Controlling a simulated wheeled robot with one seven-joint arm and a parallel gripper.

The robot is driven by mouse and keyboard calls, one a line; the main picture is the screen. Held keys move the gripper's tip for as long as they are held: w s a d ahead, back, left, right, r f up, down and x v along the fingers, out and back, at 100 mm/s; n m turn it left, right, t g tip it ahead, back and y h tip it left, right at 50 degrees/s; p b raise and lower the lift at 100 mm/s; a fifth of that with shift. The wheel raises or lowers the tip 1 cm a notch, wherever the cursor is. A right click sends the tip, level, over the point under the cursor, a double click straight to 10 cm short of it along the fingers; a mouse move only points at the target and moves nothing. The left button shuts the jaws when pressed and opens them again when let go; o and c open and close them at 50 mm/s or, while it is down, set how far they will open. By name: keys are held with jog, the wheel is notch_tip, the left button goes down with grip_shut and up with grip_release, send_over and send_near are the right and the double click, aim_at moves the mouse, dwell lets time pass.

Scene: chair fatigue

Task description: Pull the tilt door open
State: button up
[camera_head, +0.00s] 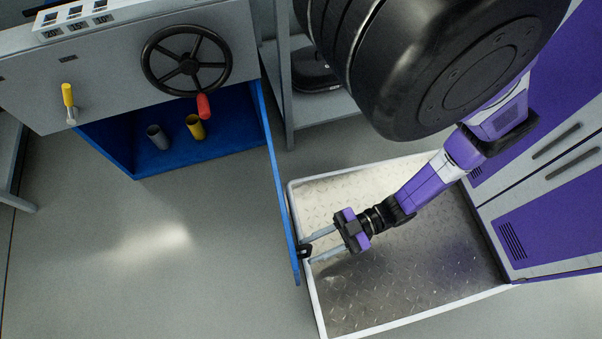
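The blue door (283,205) stands swung out from the blue cabinet (110,140) and shows nearly edge-on. A small black handle (304,251) sits near its outer end, on the right face. My gripper (306,250) comes from the right, with its two grey fingers apart and their tips at the handle, one on each side. The gap between the fingers is plain to see. Whether the fingertips touch the handle is too small to tell.
A grey panel above the cabinet has a black handwheel (187,62) with a red knob and a yellow lever (69,97). Two cups (195,127) stand inside the cabinet. A white-rimmed metal tray (395,322) lies below my arm. Purple lockers (545,225) stand right. Floor left of the door is clear.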

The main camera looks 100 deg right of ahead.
jog(key=s+d, duration=0.1)
jog(key=s, duration=0.6)
jog(key=shift+s+d, duration=0.25)
jog(key=shift+s, duration=0.05)
jog(key=shift+s, duration=0.1)
